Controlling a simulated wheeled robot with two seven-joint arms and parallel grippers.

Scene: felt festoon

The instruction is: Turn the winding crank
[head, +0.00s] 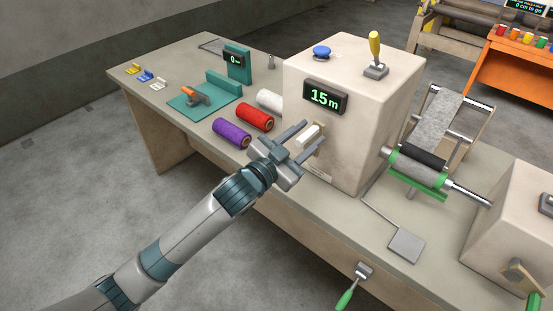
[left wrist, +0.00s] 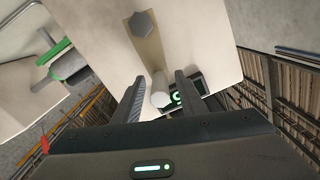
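A crank with a tan arm and a white handle (head: 306,135) sits on the near side of the large beige box (head: 345,155). In the left wrist view, the crank's tan arm (left wrist: 147,50) runs from a grey hexagonal hub to the pale handle (left wrist: 160,98). My left gripper (head: 313,134) is open, with one finger on each side of the handle. It also shows in the left wrist view (left wrist: 162,82), where gaps remain beside the handle, so it is not gripped. My right gripper is not in view.
The box carries a "15 m" display (head: 325,97), a blue button (head: 321,52) and a yellow lever (head: 375,50). Purple (head: 232,133) and red (head: 255,117) spools lie left of my gripper. A felt roller (head: 420,165) stands right. A green-handled lever (head: 349,293) hangs at the bench front.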

